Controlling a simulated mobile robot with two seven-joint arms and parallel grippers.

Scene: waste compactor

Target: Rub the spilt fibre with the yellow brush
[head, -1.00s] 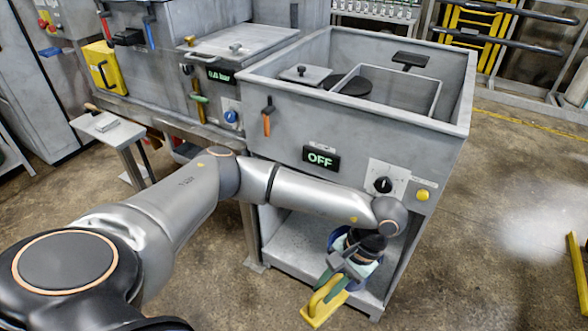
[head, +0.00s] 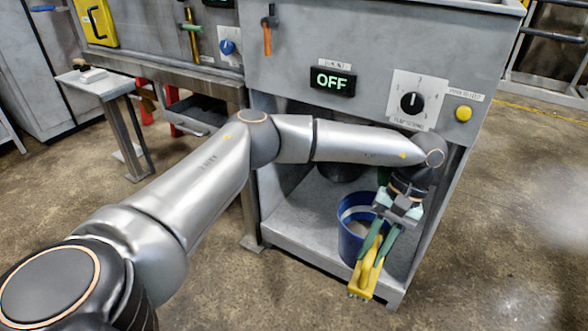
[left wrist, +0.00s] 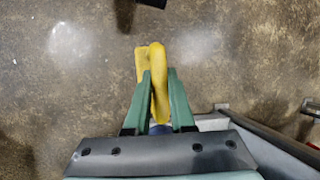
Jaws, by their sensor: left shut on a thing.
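The yellow brush (head: 365,280) hangs from my left gripper (head: 376,250) with its bristles down, in front of the machine's lower shelf. The green fingers are shut on its handle. In the left wrist view the brush (left wrist: 159,85) stands between the fingertips (left wrist: 160,90). Pale hazy patches lie on the brown floor; one is at the right of the head view (head: 555,195). I cannot tell whether they are spilt fibre or reflected light. My right gripper is in no view.
A blue bucket (head: 348,240) with pale contents stands on the lower shelf (head: 285,215), just behind the brush. The grey machine above has an OFF display (head: 332,81) and a black dial (head: 412,103). A small side table (head: 95,84) stands at the left. The floor at right is clear.

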